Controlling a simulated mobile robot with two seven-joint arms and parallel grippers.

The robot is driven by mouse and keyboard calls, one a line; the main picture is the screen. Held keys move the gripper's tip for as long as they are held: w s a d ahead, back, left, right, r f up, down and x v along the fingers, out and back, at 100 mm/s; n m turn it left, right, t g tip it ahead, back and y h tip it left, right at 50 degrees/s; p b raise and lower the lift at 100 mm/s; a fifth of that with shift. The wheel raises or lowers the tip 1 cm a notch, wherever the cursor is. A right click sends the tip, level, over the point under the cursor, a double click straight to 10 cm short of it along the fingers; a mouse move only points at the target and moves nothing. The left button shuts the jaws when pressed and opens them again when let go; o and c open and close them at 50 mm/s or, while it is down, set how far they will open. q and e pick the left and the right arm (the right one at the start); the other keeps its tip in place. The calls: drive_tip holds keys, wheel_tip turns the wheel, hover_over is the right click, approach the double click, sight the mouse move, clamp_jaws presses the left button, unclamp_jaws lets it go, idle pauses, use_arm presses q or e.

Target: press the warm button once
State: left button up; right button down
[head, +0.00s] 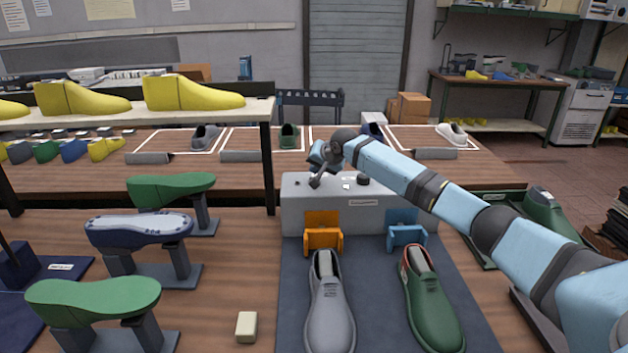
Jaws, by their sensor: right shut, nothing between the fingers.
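A grey machine box (300,212) stands behind the blue mat. Its top carries a small dark button (297,183), a dark round knob (363,180) and small pale spots (346,186) between them. Which of these is the warm button I cannot tell; no readable label shows. My right arm comes in from the right, and its gripper (315,183) points down, shut and empty, over the left part of the box top, just right of the small dark button. Whether the tip touches the top I cannot tell. My left gripper is out of view.
An orange holder (323,238) and a blue holder (405,235) sit at the box front. A grey shoe (330,305) and a green shoe (432,305) lie on the mat (380,320). Shoe lasts on stands fill the left. A shelf with yellow lasts (190,93) rises behind.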

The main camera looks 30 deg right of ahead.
idle(0.5)
drive_tip(key=shift+f+p, duration=0.4)
drive_tip(key=shift+p, duration=0.05)
drive_tip(key=shift+f, duration=0.6)
idle(0.7)
drive_tip(key=shift+r+p, duration=0.95)
drive_tip(key=shift+p, duration=0.3)
